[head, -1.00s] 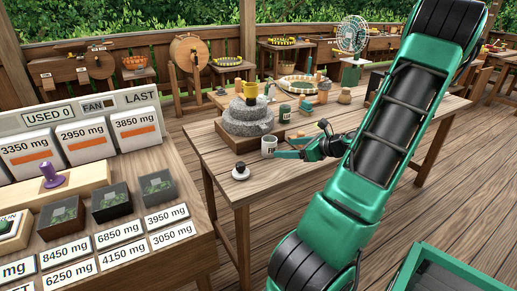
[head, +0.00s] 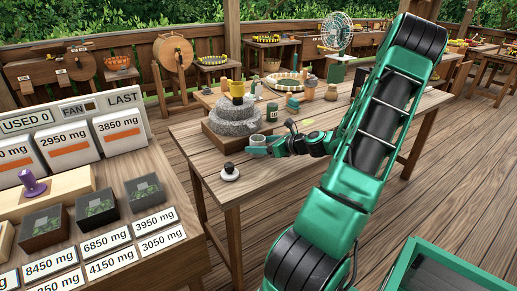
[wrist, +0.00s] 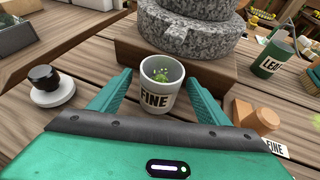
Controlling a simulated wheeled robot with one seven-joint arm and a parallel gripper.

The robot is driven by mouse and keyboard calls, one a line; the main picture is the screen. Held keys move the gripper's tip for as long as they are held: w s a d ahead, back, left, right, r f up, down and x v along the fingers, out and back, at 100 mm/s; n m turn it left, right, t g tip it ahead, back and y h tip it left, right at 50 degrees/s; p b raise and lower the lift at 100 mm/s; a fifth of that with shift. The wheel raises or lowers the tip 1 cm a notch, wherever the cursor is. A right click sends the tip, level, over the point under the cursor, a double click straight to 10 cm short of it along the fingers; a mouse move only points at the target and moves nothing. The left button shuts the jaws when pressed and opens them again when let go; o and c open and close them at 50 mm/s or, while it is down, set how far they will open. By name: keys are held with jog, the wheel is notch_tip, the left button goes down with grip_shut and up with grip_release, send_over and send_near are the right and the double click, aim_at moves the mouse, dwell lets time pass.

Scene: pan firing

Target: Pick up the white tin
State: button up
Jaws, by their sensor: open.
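The white tin (wrist: 156,101), labelled FINE, stands upright on the wooden table with green bits inside. In the wrist view it sits between the two teal fingers of my gripper (wrist: 158,98), which are open on either side of it. I see a gap on both sides, so the fingers do not appear to grip it. In the head view the tin (head: 257,141) is at the table's front edge area, partly hidden by my gripper (head: 262,148).
A grey stone mill (head: 236,122) on a wooden base stands right behind the tin. A black-knobbed white disc (wrist: 51,88) lies to its left. A wooden stamp-like piece (wrist: 254,118) and a green LEAF tin (wrist: 272,58) are to its right.

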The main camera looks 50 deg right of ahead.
jog(key=shift+x, duration=0.75)
jog(key=c, duration=1.2)
jog(key=shift+o, duration=0.2)
jog(key=shift+r, duration=0.15)
